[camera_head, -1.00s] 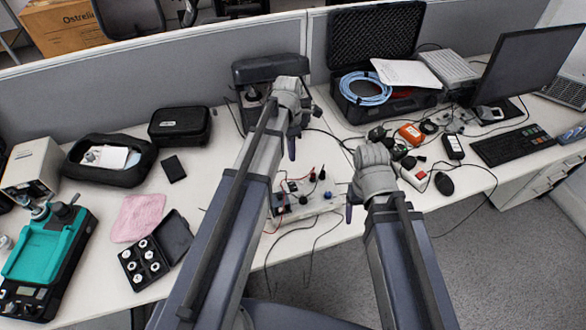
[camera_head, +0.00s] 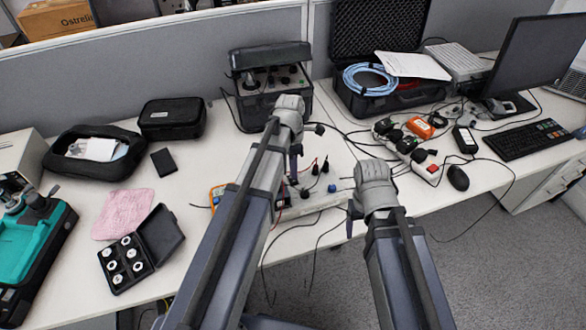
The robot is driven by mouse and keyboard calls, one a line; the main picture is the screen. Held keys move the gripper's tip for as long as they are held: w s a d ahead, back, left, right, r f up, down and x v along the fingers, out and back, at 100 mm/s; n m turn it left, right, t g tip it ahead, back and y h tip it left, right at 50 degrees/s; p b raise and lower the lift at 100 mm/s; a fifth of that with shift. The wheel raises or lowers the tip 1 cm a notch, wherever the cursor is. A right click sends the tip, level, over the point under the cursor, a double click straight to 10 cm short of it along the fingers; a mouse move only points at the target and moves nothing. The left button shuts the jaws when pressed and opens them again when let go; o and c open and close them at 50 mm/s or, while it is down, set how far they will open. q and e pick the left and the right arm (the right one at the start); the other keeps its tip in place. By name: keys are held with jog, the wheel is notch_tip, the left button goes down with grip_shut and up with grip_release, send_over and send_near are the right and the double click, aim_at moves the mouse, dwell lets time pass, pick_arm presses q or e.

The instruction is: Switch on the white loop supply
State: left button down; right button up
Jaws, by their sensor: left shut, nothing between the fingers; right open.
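A low white box (camera_head: 328,199), which looks like the white loop supply, lies on the bench in the middle of the head view. It carries dark knobs, a blue knob (camera_head: 332,188) and red and black leads. My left arm hides its left part, and its switch cannot be made out. My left gripper (camera_head: 296,160) is shut and empty, pointing down over the box's back left part; whether it touches is unclear. My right gripper (camera_head: 352,215) is open and empty, near the box's right end at the bench's front edge.
A black case with a knobbed panel (camera_head: 270,82) stands behind. A power strip (camera_head: 424,170) with plugs, a mouse (camera_head: 458,178) and an orange device (camera_head: 420,127) lie right. An orange-edged meter (camera_head: 216,194) shows left of my arm. Cables hang over the front edge.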

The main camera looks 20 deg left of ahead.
pick_arm(q)
jog(key=shift+s+d+f+b, duration=0.1)
jog(key=shift+f+b, duration=0.4)
jog(key=shift+f, duration=0.45)
pick_arm(e)
jog(key=shift+f, duration=0.95)
pick_arm(q)
jog(key=shift+s+f, duration=0.2)
jog(key=shift+f, duration=0.05)
jog(key=shift+w+r, duration=0.1)
jog(key=shift+r, duration=0.05)
pick_arm(e)
jog(key=shift+f, duration=0.1)
pick_arm(q)
jog(key=shift+w, duration=0.1)
